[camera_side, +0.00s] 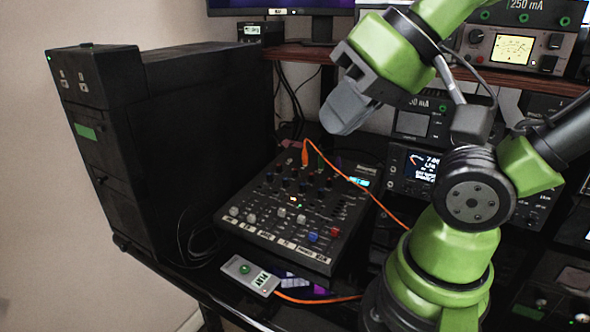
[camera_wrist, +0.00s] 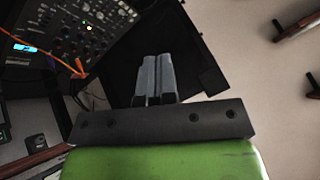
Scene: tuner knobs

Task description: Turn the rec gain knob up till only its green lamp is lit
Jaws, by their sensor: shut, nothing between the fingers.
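A black mixer panel (camera_side: 322,226) with rows of knobs lies on the desk in the side view; its knobs also show small at the upper left of the wrist view (camera_wrist: 76,12). A small lit lamp shows mid-panel, and a green glow sits close to it. The labels are too small to read, so I cannot tell which knob is rec gain. My gripper (camera_side: 345,108) is above and behind the mixer, apart from it. In the wrist view my gripper (camera_wrist: 155,62) has its grey fingers together, with nothing held.
A tall black cabinet (camera_side: 190,130) stands left of the mixer. A grey box marked PLAY (camera_side: 250,275) lies in front. An orange cable (camera_side: 352,180) crosses the mixer. Instruments fill the shelf behind (camera_side: 432,170).

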